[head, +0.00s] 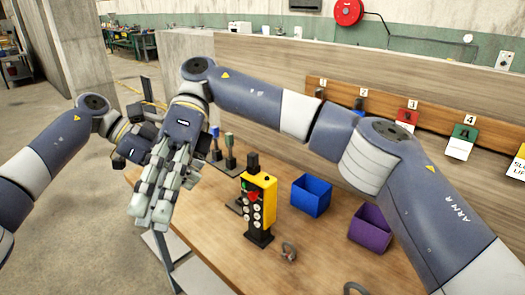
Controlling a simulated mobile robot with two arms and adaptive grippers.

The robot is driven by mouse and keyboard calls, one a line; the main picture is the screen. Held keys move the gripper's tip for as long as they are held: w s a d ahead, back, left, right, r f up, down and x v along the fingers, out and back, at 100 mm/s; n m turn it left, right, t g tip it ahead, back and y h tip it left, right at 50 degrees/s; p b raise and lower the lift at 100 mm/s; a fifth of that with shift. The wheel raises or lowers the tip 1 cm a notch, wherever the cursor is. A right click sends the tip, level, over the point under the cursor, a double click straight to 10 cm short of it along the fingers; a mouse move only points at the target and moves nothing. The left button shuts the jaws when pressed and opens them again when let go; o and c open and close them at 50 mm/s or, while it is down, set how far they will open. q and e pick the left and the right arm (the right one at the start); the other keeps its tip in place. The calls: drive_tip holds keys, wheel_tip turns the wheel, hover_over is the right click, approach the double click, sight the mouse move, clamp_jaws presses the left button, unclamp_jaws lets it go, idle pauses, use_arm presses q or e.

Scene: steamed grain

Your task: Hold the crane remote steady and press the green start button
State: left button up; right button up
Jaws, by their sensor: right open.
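The crane remote (270,190) is a yellow and black box standing upright on a dark base on the wooden table. Its face shows a red button (252,196), a small green spot (244,184) near the top and several pale round buttons. My right gripper (152,215) hangs left of the remote with its grey fingers pointing down, open and apart from it. I see neither gripper touching the remote.
A blue bin (311,196) and a purple bin (370,228) stand right of the remote on the table (310,260). Dark upright pieces (230,150) stand behind left. A board with numbered tags (407,117) runs along the back.

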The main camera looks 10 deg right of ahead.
wheel_tip(320, 180, up, 3)
drive_tip(key=d+n, duration=0.1)
drive_tip(key=d, duration=0.2)
drive_tip(key=m+t+h, duration=0.5)
drive_tip(key=m+t, duration=0.6)
drive_tip(key=m, duration=0.2)
hover_over(262, 181)
wheel_tip(262, 181, down, 9)
drive_tip(key=shift+w+a+r, duration=0.1)
drive_tip(key=shift+a, duration=0.05)
drive_tip(key=shift+d+f, duration=0.25)
drive_tip(key=shift+f, duration=0.35)
wheel_tip(262, 181, down, 10)
drive_tip(key=shift+a+r, duration=0.1)
drive_tip(key=shift+r, duration=0.05)
drive_tip(key=shift+c, duration=0.3)
